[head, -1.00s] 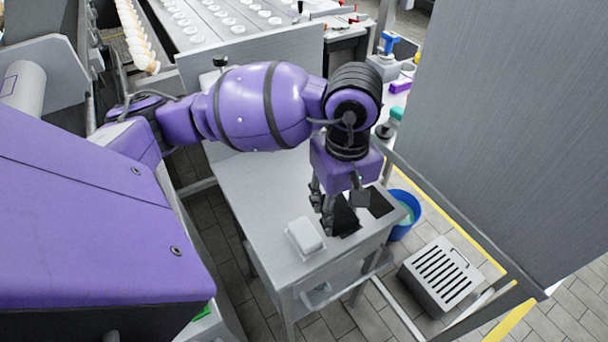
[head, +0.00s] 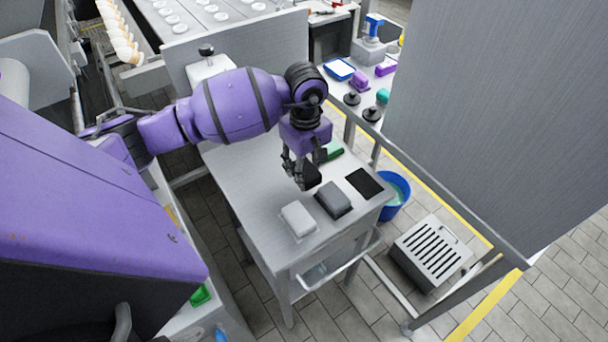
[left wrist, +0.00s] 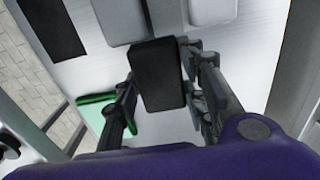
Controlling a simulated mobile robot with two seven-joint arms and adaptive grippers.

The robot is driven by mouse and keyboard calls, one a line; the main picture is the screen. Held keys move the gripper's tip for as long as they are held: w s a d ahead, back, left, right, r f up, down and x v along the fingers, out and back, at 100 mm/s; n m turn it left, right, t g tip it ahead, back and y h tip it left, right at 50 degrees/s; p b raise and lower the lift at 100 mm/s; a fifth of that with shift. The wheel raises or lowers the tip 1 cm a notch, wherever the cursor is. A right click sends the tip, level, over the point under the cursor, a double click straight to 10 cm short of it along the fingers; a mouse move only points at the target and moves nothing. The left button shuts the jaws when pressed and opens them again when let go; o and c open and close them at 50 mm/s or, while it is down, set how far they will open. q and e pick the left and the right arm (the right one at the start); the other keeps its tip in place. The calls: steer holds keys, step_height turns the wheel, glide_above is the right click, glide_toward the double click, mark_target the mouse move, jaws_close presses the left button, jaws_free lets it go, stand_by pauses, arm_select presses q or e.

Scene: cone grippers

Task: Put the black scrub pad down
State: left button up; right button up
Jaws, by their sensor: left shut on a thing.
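The black scrub pad (head: 312,174) is held between the fingers of my left gripper (head: 303,178), over the worktable. In the left wrist view the pad (left wrist: 158,75) is a dark rounded block with a finger on each side. How far it is above the tabletop is hard to tell. A grey block (head: 333,200) and a white block (head: 298,218) lie on the table in front of the gripper. A flat black rectangle (head: 364,183) lies to their right. My right gripper is in neither view.
A green item (head: 333,152) lies on the table behind the gripper; it also shows in the left wrist view (left wrist: 95,104). A blue bucket (head: 394,196) stands on the floor beside the table's right edge. The bare tabletop (head: 240,170) is free at left.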

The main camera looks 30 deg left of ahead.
arm_select(q)
steer(key=shift+w+a+f, duration=0.15)
steer(key=shift+a+f, duration=0.15)
steer(key=shift+f, duration=1.9)
steer(key=o, duration=0.8)
steer(key=shift+r, duration=0.1)
steer(key=shift+o, duration=0.2)
